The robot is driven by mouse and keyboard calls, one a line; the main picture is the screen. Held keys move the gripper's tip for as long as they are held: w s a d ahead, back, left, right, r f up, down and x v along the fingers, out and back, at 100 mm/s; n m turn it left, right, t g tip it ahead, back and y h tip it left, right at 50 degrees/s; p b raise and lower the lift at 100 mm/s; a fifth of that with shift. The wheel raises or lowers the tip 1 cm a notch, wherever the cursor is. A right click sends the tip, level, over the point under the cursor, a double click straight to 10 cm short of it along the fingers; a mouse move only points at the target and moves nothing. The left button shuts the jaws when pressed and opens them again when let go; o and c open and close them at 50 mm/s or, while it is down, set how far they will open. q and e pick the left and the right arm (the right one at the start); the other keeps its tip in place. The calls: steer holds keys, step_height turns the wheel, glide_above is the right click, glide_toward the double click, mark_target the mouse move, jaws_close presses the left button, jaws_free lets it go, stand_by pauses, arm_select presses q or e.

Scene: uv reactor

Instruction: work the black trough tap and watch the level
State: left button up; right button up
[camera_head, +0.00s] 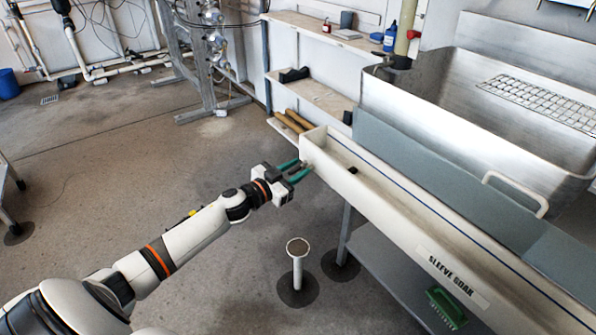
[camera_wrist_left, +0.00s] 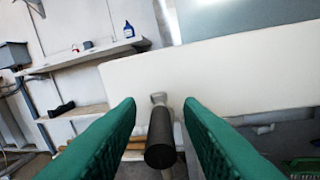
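The trough is a long cream channel marked SLEEVE SOAK (camera_head: 450,275), with a dark line along its inner wall. Its end wall (camera_wrist_left: 215,75) fills the middle of the left wrist view. The black tap handle (camera_wrist_left: 160,140) points from that wall toward the camera, with a pale metal stem behind it. In the head view the tap is mostly hidden by the fingers. My right gripper is out of view.
A small black piece (camera_head: 353,170) is inside the trough. A steel sink (camera_head: 430,95) stands behind, and a shelf (camera_head: 318,95) is beyond the trough end. A short white floor post (camera_head: 298,265) stands below my arm. A green brush (camera_head: 446,307) is under the trough.

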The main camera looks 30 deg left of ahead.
arm_select(q)
steer(key=shift+w+d, duration=0.1)
steer(key=shift+w, duration=0.4)
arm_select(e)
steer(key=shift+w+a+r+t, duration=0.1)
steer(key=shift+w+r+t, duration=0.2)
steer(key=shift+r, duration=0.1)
arm_select(q)
jaws_close()
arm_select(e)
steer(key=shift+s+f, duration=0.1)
